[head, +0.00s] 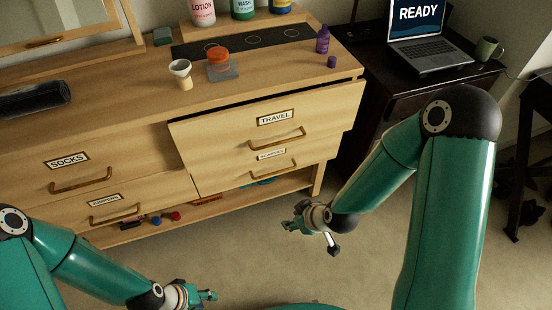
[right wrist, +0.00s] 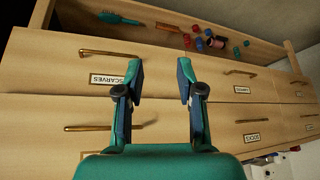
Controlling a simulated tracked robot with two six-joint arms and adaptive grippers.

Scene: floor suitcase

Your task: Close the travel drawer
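The travel drawer (head: 232,131) is the upper right drawer of the wooden dresser, with a "TRAVEL" label and a brass handle (head: 277,139). It stands pulled out, with a dark gap between its front and the dresser top. In the right wrist view, which is turned over, its handle (right wrist: 103,126) lies left of the fingers. My right gripper (head: 291,221) is in front of and below the drawer, apart from it; its fingers (right wrist: 160,75) are open and empty. My left gripper (head: 210,296) is low at the front, away from the dresser; its finger opening is unclear.
The scarves drawer (head: 232,179) is below the travel drawer. The socks drawer (head: 110,155) is to the left. A cup (head: 181,73), an orange-lidded jar (head: 219,64) and a purple bottle (head: 323,40) stand on top. A dark desk (head: 430,78) with a laptop is at right.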

